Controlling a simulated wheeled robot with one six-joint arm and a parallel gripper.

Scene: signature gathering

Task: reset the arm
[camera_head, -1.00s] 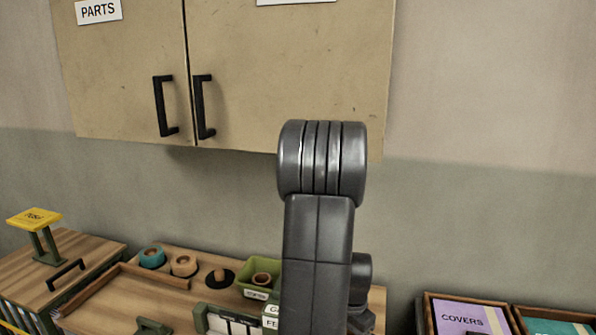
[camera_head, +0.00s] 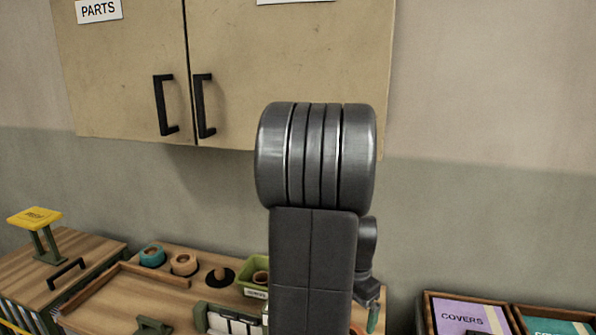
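My dark grey arm rises in the middle of the head view, with its large rounded joint in front of the wall cabinet. A smaller part of my arm shows to the right of the upright link, low in the view. My gripper's fingers cannot be made out; the arm hides that area. A small greenish piece shows below the smaller arm part, and I cannot tell what it is.
A wall cabinet (camera_head: 120,70) with black handles hangs behind my arm. On the wooden bench (camera_head: 110,290) are tape rolls (camera_head: 183,264) and a green bin (camera_head: 250,284), partly hidden. A yellow-topped stand (camera_head: 36,218) is at left. A covers tray (camera_head: 428,312) is at right.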

